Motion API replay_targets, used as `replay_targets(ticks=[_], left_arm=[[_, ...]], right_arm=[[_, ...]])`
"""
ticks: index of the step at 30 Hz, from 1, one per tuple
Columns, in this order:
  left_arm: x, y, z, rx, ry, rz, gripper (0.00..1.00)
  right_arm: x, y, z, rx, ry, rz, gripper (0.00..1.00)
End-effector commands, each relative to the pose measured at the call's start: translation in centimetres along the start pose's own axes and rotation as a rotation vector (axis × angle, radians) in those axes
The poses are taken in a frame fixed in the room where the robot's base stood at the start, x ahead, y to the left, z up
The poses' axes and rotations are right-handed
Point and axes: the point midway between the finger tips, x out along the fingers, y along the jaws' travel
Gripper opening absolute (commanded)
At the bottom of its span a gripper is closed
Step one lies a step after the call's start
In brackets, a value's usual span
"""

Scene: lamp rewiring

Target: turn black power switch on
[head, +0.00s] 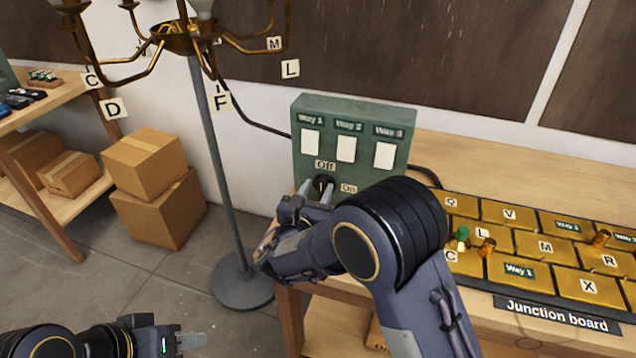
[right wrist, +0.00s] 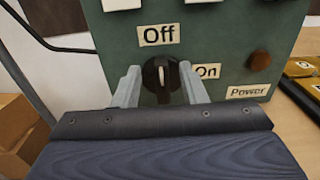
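The black power switch (right wrist: 160,76) is a round knob on the green switch box (head: 352,112). Its light pointer mark stands upright, toward the "Off" label (right wrist: 158,35); the "On" label (right wrist: 208,71) is to its right. In the head view the knob (head: 322,185) is partly hidden by my right gripper (head: 318,192). In the right wrist view my right gripper (right wrist: 160,88) is open, one finger on each side of the knob; I cannot tell whether they touch it. My left gripper (head: 190,342) is low at the left, away from the box, its opening unclear.
A brown button (right wrist: 260,62) is above the "Power" label. The gold junction board (head: 540,245) lies on the table at right. A lamp with a grey pole (head: 212,170) stands left of the box. Cardboard boxes (head: 157,195) are on the floor at left.

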Motion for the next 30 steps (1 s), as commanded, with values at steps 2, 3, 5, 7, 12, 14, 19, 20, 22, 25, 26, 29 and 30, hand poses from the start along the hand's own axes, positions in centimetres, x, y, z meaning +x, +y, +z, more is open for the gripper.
replay_targets(ticks=[2, 3, 5, 7, 12, 14, 19, 20, 22, 25, 26, 29, 30], left_arm=[[-0.2, 0.1, -0.1, 0.000, 0.000, 0.000, 0.36], [-0.3, 0.1, -0.1, 0.000, 0.000, 0.000, 0.36], [-0.3, 0.1, -0.2, 0.000, 0.000, 0.000, 0.36], [-0.3, 0.1, -0.2, 0.000, 0.000, 0.000, 0.36], [-0.3, 0.1, -0.2, 0.000, 0.000, 0.000, 0.36], [-0.3, 0.1, -0.2, 0.000, 0.000, 0.000, 0.36], [-0.3, 0.1, -0.2, 0.000, 0.000, 0.000, 0.36], [-0.3, 0.1, -0.2, 0.000, 0.000, 0.000, 0.36], [-0.3, 0.1, -0.2, 0.000, 0.000, 0.000, 0.36], [-0.3, 0.1, -0.2, 0.000, 0.000, 0.000, 0.36], [-0.3, 0.1, -0.1, 0.000, 0.000, 0.000, 0.36], [-0.1, 0.0, -0.1, 0.000, 0.000, 0.000, 0.36], [0.1, 0.0, 0.0, 0.000, 0.000, 0.000, 0.36]], right_arm=[[0.9, 0.0, 0.1, 0.000, 0.000, -0.001, 0.38], [1.3, 0.0, 0.1, 0.000, 0.000, -0.001, 0.38], [1.6, 0.0, 0.0, 0.000, 0.001, -0.001, 0.38], [1.8, 0.0, 0.0, 0.000, 0.001, 0.000, 0.38], [1.9, 0.0, 0.0, 0.000, 0.001, 0.000, 0.38], [1.9, 0.0, 0.0, 0.001, 0.001, 0.000, 0.38], [1.8, 0.0, 0.0, 0.001, 0.001, 0.000, 0.16], [1.8, 0.0, 0.0, 0.001, 0.001, 0.000, 0.12], [1.8, 0.0, 0.0, 0.001, 0.001, 0.000, 0.03], [1.8, 0.0, 0.0, 0.001, 0.001, 0.000, 0.00], [1.8, 0.0, 0.0, 0.001, 0.001, 0.000, 0.00], [1.8, 0.0, -0.1, 0.007, 0.001, 0.000, 0.00], [1.8, -0.1, -0.1, 0.012, 0.001, 0.000, 0.00]])
